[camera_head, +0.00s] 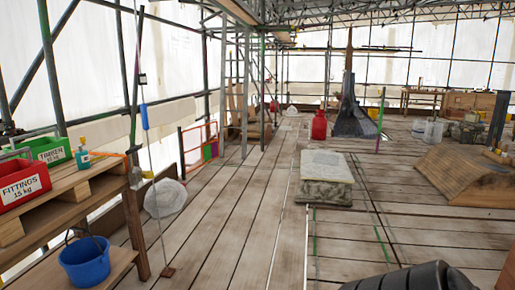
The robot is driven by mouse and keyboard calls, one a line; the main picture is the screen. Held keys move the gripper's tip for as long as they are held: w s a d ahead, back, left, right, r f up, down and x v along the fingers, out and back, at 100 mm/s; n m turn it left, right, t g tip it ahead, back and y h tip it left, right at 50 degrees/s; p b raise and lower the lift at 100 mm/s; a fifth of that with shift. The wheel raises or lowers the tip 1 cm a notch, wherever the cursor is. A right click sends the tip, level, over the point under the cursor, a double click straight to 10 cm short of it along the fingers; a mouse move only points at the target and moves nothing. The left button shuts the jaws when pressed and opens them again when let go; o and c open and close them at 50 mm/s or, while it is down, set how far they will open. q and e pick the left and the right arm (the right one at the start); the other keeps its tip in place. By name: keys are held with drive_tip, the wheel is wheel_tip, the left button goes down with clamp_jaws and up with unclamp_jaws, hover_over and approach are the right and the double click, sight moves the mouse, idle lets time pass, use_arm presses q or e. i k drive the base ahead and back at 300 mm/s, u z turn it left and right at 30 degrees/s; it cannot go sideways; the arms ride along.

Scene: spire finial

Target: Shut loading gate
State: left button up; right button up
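A framed gate with orange-red and green parts (197,144) stands at the left-centre edge of the plank deck, beside the scaffold poles, and is probably the loading gate. It is small and far off. I cannot tell for sure whether it is open or shut, and its latch is too small to make out. Neither of my grippers shows in the head view, and nothing is seen touching the gate.
A wooden bench (78,190) with a red bin (22,186) and a green bin (48,150) stands at left, a blue bucket (85,262) low on it. A wrapped bundle (165,198), stone block (325,178) and dark roll (420,277) lie on the deck. Planks between are mostly clear.

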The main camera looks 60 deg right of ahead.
sight(215, 153)
drive_tip(key=z, duration=1.75)
drive_tip(key=i, duration=2.4)
drive_tip(key=z, duration=0.2)
drive_tip(key=i, duration=5.35)
drive_tip(key=u, duration=0.55)
drive_tip(key=i, duration=3)
drive_tip(key=u, duration=0.25)
